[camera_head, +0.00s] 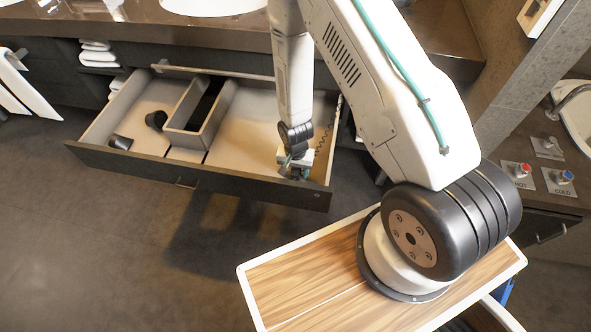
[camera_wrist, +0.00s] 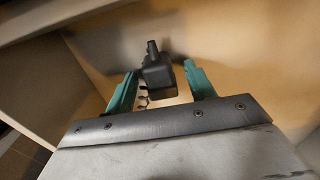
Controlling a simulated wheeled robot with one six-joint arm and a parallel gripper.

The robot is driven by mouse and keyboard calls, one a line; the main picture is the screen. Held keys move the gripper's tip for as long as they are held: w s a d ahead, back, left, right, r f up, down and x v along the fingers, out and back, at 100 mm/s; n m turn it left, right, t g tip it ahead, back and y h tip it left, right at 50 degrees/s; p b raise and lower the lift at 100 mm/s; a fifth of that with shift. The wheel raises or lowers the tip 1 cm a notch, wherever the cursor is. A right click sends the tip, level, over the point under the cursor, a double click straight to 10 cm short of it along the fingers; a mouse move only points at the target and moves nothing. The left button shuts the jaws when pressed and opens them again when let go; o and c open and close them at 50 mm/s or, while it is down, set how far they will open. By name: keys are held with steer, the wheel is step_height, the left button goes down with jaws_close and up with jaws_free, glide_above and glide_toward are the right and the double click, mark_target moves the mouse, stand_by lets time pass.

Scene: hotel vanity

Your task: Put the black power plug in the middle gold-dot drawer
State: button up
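The black power plug (camera_wrist: 157,75) shows in the wrist view, between and slightly beyond my two teal fingertips. A narrow gap shows on each side of it, so my gripper (camera_wrist: 161,85) is open around it. A bit of coiled dark cord lies beside the plug. In the head view my gripper (camera_head: 294,170) reaches down into the right end of an open, wide dark-fronted drawer (camera_head: 245,135); a coiled cord (camera_head: 325,138) shows beside it. The plug itself is hidden there. I cannot make out a clear gold dot on this drawer.
A raised divider box (camera_head: 217,118) stands mid-drawer. A black cup-like object (camera_head: 120,142) and another dark rounded object (camera_head: 156,120) lie in the left part. Folded towels (camera_head: 98,55) sit on a shelf at left. The brown counter (camera_head: 130,32) runs behind. The floor in front is clear.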

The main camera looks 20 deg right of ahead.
step_height(320, 180, up, 13)
step_height(320, 180, up, 12)
steer(key=n, duration=0.2)
glide_above(296, 170)
steer(key=s+d+r+n, duration=0.1)
steer(key=s+r, duration=0.2)
steer(key=r, duration=0.8)
steer(key=s+d+r+n+t, duration=0.1)
steer(key=s+r+n, duration=0.3)
steer(key=s+r, duration=1.2)
steer(key=s+d, duration=0.1)
steer(key=s, duration=0.2)
steer(key=shift+r, duration=0.3)
steer(key=shift+d, duration=0.1)
